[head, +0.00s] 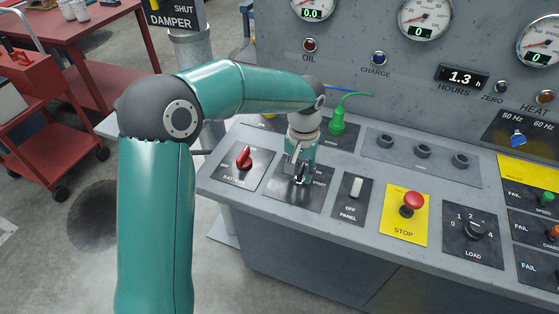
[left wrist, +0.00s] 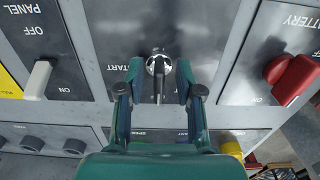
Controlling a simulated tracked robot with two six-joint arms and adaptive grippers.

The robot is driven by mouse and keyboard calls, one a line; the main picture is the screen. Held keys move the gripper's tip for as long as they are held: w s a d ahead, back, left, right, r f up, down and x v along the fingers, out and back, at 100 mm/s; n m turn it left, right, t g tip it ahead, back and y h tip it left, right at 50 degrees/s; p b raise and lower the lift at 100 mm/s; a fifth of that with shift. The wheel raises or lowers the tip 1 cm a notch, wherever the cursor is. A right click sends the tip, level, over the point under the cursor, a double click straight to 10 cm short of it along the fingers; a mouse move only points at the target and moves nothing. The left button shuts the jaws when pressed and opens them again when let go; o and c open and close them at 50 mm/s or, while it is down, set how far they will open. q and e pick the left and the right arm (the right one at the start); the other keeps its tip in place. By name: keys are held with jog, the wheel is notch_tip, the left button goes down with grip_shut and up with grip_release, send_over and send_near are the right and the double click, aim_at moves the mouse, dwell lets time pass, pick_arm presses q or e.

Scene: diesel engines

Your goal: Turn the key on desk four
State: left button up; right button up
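The key switch (left wrist: 158,66) is a round silver lock with a dark key or lever, on a grey plate lettered START. My left gripper (left wrist: 159,76) has one finger on each side of it, with a visible gap to each finger, so it is open and around the key without gripping it. In the head view my left gripper (head: 299,168) points down over the start plate (head: 287,199) and hides most of the key. The desk (head: 330,224) is a sloped grey console; no desk number shows. My right gripper is in neither view.
A red battery knob (head: 245,158) stands left of the start plate, and a white panel switch (head: 354,187) and red stop button (head: 413,201) stand right. A green knob (head: 337,124) is behind. A red cart (head: 40,130) stands on the floor at left.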

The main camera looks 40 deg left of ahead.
aim_at(301, 169)
pick_arm(q)
jog(key=shift+r, duration=0.1)
jog(key=shift+w+r, duration=0.15)
jog(key=shift+r, duration=0.45)
notch_tip(301, 169, up, 11)
jog(key=shift+f, duration=0.2)
jog(key=shift+d+f, duration=0.1)
